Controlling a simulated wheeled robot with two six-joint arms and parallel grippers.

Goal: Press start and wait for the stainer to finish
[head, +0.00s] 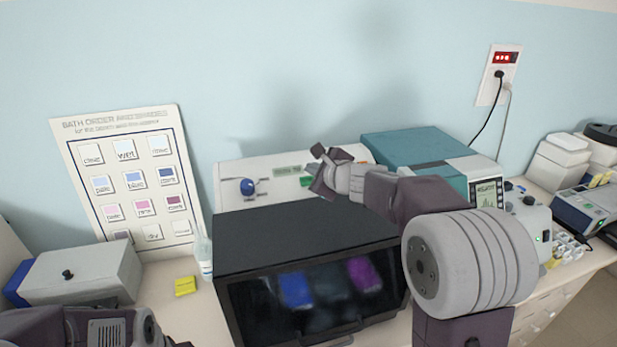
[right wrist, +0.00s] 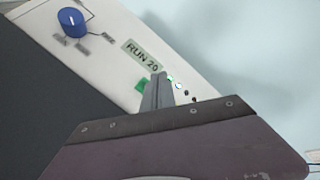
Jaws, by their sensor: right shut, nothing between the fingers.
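The stainer has a dark hood (head: 300,237) with a front window, behind which blue and purple patches show. Its pale back panel (head: 228,180) carries a blue knob (head: 248,187), a small display (head: 288,169) and a green button (head: 306,181). In the right wrist view the display (right wrist: 141,56) reads "RUN 20", and the green button (right wrist: 142,86) shows partly behind my fingers. My right gripper (head: 319,172) is shut and empty, at the panel beside the green button; the wrist view (right wrist: 158,80) does not settle whether it touches. My left gripper is out of view.
A teal-topped instrument (head: 415,147) stands right of the stainer. A bottle (head: 203,257), a yellow block (head: 185,286) and a grey box (head: 85,273) stand at left. A bath-order poster (head: 135,180) leans on the wall. An outlet (head: 499,75) has cords hanging down.

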